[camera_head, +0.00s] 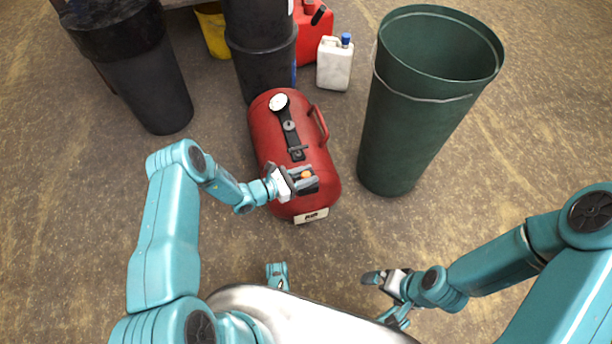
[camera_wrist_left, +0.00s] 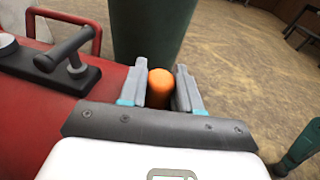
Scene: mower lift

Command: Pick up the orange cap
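The orange cap (camera_head: 306,175) is small and round and sits at the near right end of the red tank (camera_head: 268,135). In the left wrist view the cap (camera_wrist_left: 160,88) is between the two grey fingers of my left gripper (camera_wrist_left: 161,90). My left gripper (camera_head: 304,178) is at the tank's near end, with one finger on each side of the cap. The fingers look spread, and whether they touch the cap is not clear. The cap's lower part is hidden. My right gripper (camera_head: 376,278) is low over the floor, away from the tank, seen edge-on.
A tall green bin (camera_head: 400,140) stands right of the tank. A black bin (camera_head: 150,90) and a dark barrel (camera_head: 265,65) stand behind and left. A white jug (camera_head: 334,65) and a red can (camera_head: 312,38) are at the back. The tank's handle (camera_head: 319,125) sticks up on its right side.

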